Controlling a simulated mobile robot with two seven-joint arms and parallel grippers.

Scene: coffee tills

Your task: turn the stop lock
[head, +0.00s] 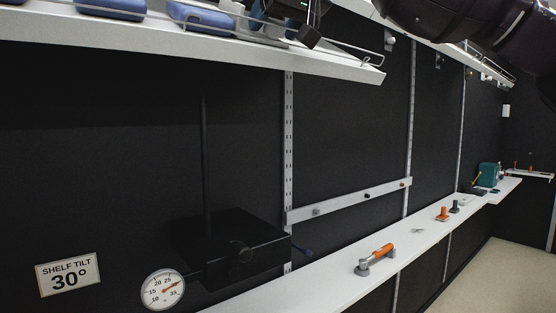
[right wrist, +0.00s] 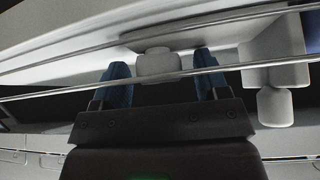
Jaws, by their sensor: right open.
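I cannot tell for certain which part is the stop lock. A dark round knob (head: 240,252) sits on the front of a black block at lower left in the head view, beside a white dial gauge (head: 163,290). In the right wrist view, my right gripper (right wrist: 160,68) is open, its blue fingers apart. A small pale grey block (right wrist: 158,63) shows between the fingers; whether they touch it is unclear. In the head view, the gripper's dark body with a green light (head: 303,5) is at the upper shelf, away from the knob. My left gripper is not in view.
The tilted upper shelf (head: 230,48) has a wire rail and carries blue items (head: 200,15). A lower white ledge (head: 335,284) holds an orange-handled tool (head: 376,255) and small pegs. A sign (head: 68,275) reads "SHELF TILT 30°". Rail wires cross the wrist view.

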